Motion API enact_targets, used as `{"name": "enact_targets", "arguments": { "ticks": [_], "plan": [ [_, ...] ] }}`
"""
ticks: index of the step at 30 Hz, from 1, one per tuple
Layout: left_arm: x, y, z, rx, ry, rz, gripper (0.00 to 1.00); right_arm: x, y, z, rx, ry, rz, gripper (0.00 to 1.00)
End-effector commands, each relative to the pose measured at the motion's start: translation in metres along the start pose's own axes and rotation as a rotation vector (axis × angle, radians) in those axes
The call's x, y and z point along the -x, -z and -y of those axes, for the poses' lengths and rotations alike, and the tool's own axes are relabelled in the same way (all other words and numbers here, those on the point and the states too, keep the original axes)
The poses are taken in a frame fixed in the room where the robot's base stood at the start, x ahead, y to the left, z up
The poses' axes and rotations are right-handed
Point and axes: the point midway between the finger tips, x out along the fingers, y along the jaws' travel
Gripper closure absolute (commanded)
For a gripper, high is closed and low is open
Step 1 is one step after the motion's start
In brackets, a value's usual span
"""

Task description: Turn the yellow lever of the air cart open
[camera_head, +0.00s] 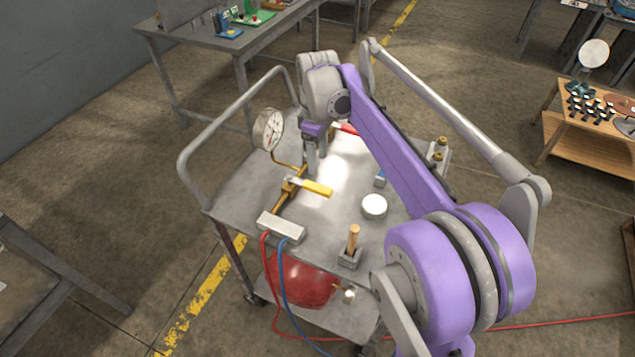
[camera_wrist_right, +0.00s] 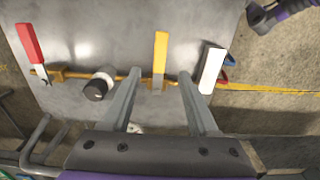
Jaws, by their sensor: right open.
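The air cart (camera_head: 235,185) is a grey wheeled cart with a brass pipe on its top. The yellow lever (camera_head: 318,187) is on that pipe and points right in the head view, across the pipe. In the right wrist view the yellow lever (camera_wrist_right: 161,50) points up from the pipe. My right gripper (camera_head: 311,168) is above the cart top, just behind the lever. In the wrist view my right gripper (camera_wrist_right: 160,73) is open and empty, its fingers on either side of the lever in the picture. Contact cannot be told. My left gripper is not in view.
A pressure gauge (camera_head: 268,129) stands beside the pipe. A red lever (camera_wrist_right: 30,44) is at its far end and a pale block (camera_head: 281,227) with hoses at its near end. A white disc (camera_head: 374,206) and a wooden handle (camera_head: 353,238) are on the cart top.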

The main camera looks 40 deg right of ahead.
Motion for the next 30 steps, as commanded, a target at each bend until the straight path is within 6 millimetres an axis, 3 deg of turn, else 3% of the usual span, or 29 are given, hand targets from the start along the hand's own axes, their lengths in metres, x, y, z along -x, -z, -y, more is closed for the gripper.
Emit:
{"name": "enact_targets", "arguments": {
  "ticks": [9,15,28,30],
  "plan": [
    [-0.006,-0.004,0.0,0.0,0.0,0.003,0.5,-0.06,0.0,0.001,-0.001,-0.001,-0.001,0.4],
    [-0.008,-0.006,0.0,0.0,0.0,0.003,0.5,-0.088,0.0,0.001,-0.002,-0.001,-0.001,0.4],
    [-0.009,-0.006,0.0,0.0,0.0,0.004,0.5,-0.098,0.0,0.001,-0.002,-0.001,-0.001,0.4],
    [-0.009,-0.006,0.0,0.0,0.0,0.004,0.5,-0.098,0.0,0.001,-0.002,-0.001,-0.001,0.53]
  ]
}}
